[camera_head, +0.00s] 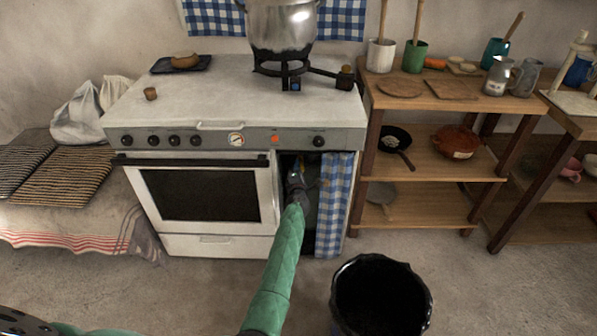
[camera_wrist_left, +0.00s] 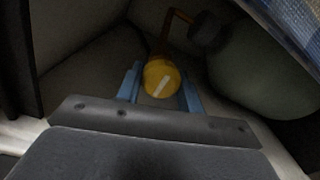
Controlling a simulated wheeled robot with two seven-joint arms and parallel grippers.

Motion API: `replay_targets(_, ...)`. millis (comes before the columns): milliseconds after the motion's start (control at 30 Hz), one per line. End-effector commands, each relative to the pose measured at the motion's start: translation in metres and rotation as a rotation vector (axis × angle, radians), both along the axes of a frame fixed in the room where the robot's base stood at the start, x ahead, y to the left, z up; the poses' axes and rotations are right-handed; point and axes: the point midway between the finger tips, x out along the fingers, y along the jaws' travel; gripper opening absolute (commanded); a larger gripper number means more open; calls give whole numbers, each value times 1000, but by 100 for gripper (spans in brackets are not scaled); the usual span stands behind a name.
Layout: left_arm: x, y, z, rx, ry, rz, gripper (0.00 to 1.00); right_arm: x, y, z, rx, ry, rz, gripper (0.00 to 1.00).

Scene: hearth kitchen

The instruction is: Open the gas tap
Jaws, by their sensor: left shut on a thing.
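The gas tap (camera_wrist_left: 162,77) is a round yellow knob with a white stripe, seen in the left wrist view. The stripe runs slanted, from lower left to upper right. My left gripper (camera_wrist_left: 161,88) has its blue fingers on either side of the knob and is shut on it. In the head view my left gripper (camera_head: 296,182) reaches into the dark cupboard opening (camera_head: 310,225) right of the oven, and the tap is hidden there. A grey-green rounded gas bottle (camera_wrist_left: 262,75) is right of the tap. My right gripper is not in view.
A blue checked curtain (camera_head: 336,200) hangs at the right of the opening. The oven (camera_head: 205,195) is on its left. A black bin (camera_head: 380,295) stands on the floor right of my arm. A pot (camera_head: 283,25) stands on a burner above.

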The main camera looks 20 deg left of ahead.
Motion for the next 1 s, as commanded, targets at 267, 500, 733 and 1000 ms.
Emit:
replay_targets(267, -1, 1, -2, -18, -3, 3, 14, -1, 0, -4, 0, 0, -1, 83)
replay_targets(500, -1, 1, -2, -17, -2, 1, 14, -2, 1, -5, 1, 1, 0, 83)
replay_targets(733, 0, 1, -1, -17, -3, 2, 59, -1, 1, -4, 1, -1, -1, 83)
replay_targets(1000, -1, -1, -1, -17, -4, 1, 59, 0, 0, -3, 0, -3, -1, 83)
